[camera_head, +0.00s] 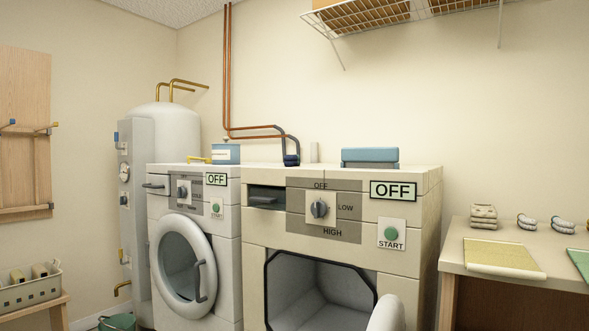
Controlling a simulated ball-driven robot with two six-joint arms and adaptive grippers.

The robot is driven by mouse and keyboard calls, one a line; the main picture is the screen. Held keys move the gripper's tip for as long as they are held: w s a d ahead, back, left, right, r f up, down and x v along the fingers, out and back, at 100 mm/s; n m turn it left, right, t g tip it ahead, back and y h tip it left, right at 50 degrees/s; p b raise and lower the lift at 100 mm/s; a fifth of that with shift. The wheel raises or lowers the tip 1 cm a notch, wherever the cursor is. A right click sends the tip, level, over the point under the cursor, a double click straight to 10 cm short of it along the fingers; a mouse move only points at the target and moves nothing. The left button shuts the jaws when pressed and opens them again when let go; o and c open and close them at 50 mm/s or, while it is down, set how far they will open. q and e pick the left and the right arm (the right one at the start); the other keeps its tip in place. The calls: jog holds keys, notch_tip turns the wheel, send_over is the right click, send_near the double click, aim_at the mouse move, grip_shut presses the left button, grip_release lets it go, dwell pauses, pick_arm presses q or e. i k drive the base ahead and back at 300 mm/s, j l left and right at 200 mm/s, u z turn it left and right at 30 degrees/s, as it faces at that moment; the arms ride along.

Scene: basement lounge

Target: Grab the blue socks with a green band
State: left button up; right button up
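I cannot make out blue socks with a green band for certain. Two small rolled bundles that look like socks, one (527,222) left of the other (563,226), lie at the back of the table on the right. They look grey and white with dark stripes, and no green band shows on them. A folded beige stack (484,216) sits to their left. Neither of my grippers is in view.
The table (453,256) on the right also bears a yellow-green mat (502,258) and a green one (580,262). A front-loading washer (226,270) and a larger machine with an open cavity (318,290) fill the middle. A basket (30,294) stands at left.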

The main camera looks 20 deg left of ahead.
aim_at(291, 160)
jog(key=i+j, duration=0.2)
jog(key=j, duration=0.15)
jog(key=i+j+z, duration=0.1)
jog(key=j, duration=0.3)
jog(key=i+j, duration=0.25)
jog(key=i+j+z, duration=0.1)
jog(key=j, duration=0.4)
jog(key=i+j, duration=0.2)
jog(key=j, duration=0.2)
jog(key=i+j+z, duration=0.15)
jog(key=j, duration=0.25)
jog(key=i+j, duration=0.15)
jog(key=j, duration=0.25)
